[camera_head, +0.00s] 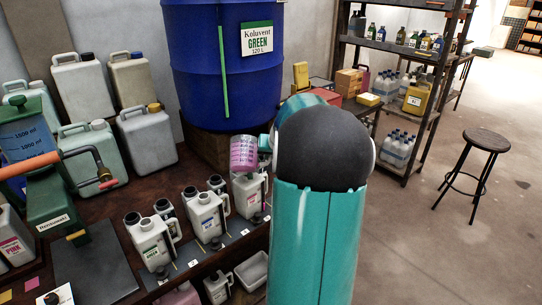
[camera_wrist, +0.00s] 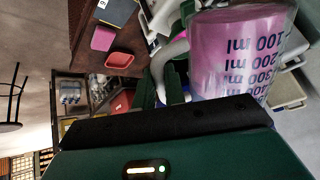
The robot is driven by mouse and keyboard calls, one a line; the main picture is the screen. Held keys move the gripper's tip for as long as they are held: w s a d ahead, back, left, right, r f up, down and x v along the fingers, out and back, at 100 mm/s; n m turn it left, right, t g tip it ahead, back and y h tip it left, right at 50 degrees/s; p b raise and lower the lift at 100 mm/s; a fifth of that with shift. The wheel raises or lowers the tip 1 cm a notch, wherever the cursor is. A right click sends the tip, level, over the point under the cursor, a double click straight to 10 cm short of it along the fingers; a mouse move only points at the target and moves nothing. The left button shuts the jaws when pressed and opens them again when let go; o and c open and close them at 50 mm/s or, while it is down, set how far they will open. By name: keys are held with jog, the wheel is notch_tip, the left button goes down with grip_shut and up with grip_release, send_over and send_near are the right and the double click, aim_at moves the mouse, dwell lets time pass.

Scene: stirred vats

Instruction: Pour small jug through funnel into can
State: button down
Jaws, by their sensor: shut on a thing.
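The small jug (camera_head: 243,153) is clear, holds pink liquid and hangs above a white can (camera_head: 250,197) in the head view. In the wrist view the jug (camera_wrist: 240,58) fills the upper right, with its ml marks upside down. My gripper (camera_wrist: 168,78) is shut on the jug's pale handle. In the head view my arm hides most of the gripper. I cannot make out a funnel; the can's mouth is hidden behind the jug. More white cans (camera_head: 205,216) (camera_head: 150,240) stand to the left on the bench.
Pale canisters (camera_head: 148,138) line the wall at left, near a green dispenser (camera_head: 50,190) with an orange pipe. A metal shelf (camera_head: 408,50) with bottles and a stool (camera_head: 474,160) stand at right. Floor between them is clear.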

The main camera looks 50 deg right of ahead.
jog(key=shift+s+t+h, duration=0.15)
jog(key=shift+t+h, duration=0.65)
jog(key=shift+h, duration=0.1)
